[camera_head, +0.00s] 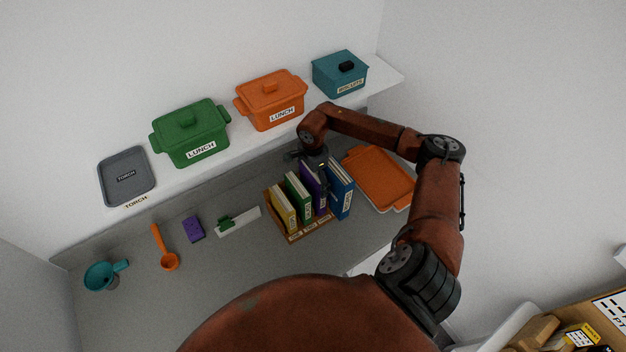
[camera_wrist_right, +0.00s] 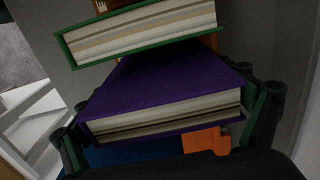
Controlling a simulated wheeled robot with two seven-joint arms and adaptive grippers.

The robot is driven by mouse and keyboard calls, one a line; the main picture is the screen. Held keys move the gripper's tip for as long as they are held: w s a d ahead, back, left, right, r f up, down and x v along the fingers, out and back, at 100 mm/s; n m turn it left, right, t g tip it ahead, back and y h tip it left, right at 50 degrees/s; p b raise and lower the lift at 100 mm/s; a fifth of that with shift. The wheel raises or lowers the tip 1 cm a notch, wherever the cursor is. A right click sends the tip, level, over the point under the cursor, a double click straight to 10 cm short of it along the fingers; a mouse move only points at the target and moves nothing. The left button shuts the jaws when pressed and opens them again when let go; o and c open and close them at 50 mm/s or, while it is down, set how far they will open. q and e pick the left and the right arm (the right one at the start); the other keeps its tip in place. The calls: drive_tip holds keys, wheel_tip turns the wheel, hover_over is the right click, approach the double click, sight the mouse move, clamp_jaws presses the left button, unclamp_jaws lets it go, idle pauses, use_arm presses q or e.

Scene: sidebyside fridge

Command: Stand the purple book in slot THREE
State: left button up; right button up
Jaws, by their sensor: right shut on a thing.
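The purple book (camera_head: 312,182) is upright in the wooden book rack (camera_head: 296,239), between the green book (camera_head: 297,191) and the blue book (camera_head: 341,190). My right gripper (camera_head: 318,168) reaches down from above and is shut on the purple book. In the right wrist view the purple book (camera_wrist_right: 165,85) lies between the two fingers, with the green book (camera_wrist_right: 140,32) beside it. A yellow book (camera_head: 281,208) stands at the rack's left end. The slot labels on the rack's front are too small to read. My left gripper is not in view.
A shelf above holds a green lunch pot (camera_head: 190,133), an orange lunch pot (camera_head: 270,98) and a teal biscuits box (camera_head: 340,74). An orange tray (camera_head: 380,178) lies right of the rack. A spoon (camera_head: 163,248), purple block (camera_head: 193,229) and teal cup (camera_head: 104,275) lie left.

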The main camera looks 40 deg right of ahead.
drive_tip(key=shift+f, duration=0.1)
drive_tip(key=o, duration=1.6)
drive_tip(key=shift+s, duration=0.1)
drive_tip(key=shift+o, duration=0.7)
wheel_tip(320, 180, up, 11)
drive_tip(key=b, duration=0.3)
drive_tip(key=shift+r+b, duration=0.2)
drive_tip(key=shift+b, duration=0.1)
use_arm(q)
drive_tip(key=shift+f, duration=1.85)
use_arm(e)
drive_tip(key=shift+r, duration=0.5)
